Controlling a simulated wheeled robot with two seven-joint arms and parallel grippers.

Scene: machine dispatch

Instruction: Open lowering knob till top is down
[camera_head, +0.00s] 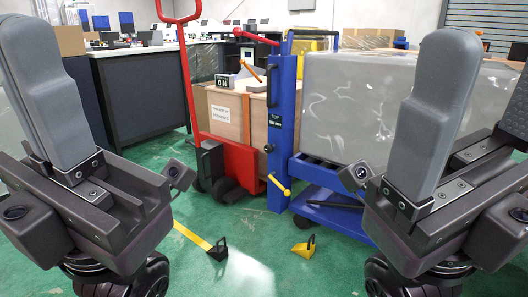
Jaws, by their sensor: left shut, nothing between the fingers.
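A blue lifting machine with an upright column (283,135) stands ahead, a label reading "TOP" on its front. A small dark knob (268,148) sits on the column's left side, and a yellow lever (279,186) sticks out low on its front. I cannot tell which is the lowering knob. A grey wrapped load (360,105) stands at the column's right, above the blue base. My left gripper (45,85) is shut and empty, close to the camera, pointing up. My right gripper (437,110) is also near the camera and pointing up, its jaw gap unclear. Both are apart from the machine.
A red hand truck (238,160) stands left of the column, by a brown box (228,115) with a paper sign. A dark workbench (140,95) is further left. Two small wedge-like pieces, one black (218,249) and one yellow (303,249), lie on the green floor, which is otherwise open in front.

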